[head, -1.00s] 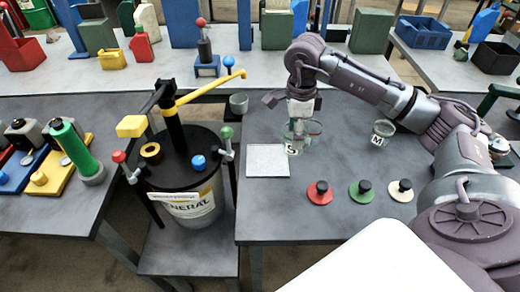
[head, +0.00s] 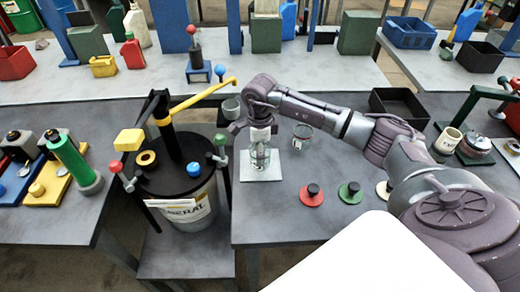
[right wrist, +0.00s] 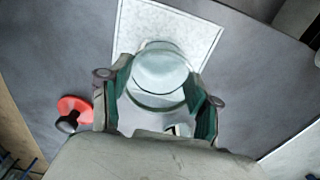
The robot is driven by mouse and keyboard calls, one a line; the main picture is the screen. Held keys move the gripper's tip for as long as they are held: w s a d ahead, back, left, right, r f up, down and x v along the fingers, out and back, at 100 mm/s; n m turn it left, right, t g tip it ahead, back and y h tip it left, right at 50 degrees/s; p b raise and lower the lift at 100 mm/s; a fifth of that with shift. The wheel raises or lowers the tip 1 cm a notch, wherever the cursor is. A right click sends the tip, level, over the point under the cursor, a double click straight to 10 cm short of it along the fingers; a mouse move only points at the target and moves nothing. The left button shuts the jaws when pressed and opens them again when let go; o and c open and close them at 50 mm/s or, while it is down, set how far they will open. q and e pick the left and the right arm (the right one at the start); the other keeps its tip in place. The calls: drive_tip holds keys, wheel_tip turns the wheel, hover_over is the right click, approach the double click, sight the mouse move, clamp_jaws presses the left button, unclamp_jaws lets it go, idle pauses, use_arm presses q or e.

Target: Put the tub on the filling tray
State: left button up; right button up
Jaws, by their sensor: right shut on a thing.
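The clear glass tub (head: 259,157) is held upright in my right gripper (head: 260,140). It is over the filling tray (head: 274,176), a pale square plate on the grey table. In the right wrist view the tub (right wrist: 160,68) sits between the green pads of the right gripper (right wrist: 160,100), one on each side. The tub overlaps the near part of the tray (right wrist: 198,32). I cannot tell whether its bottom touches the tray. My left gripper is not in view.
Another clear tub (head: 303,131) stands right of the tray. Red (head: 312,195) and green (head: 350,192) knobbed lids lie in front. The drum with a pump (head: 190,210) stands left. A black bin (head: 398,103) is behind my right arm.

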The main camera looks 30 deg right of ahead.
drive_tip(key=shift+f, duration=0.25)
drive_tip(key=o, duration=1.2)
drive_tip(key=shift+r, duration=0.1)
drive_tip(key=shift+c, duration=0.2)
drive_tip(key=shift+r, duration=0.15)
wheel_tip(320, 180, up, 12)
drive_tip(key=b, duration=0.3)
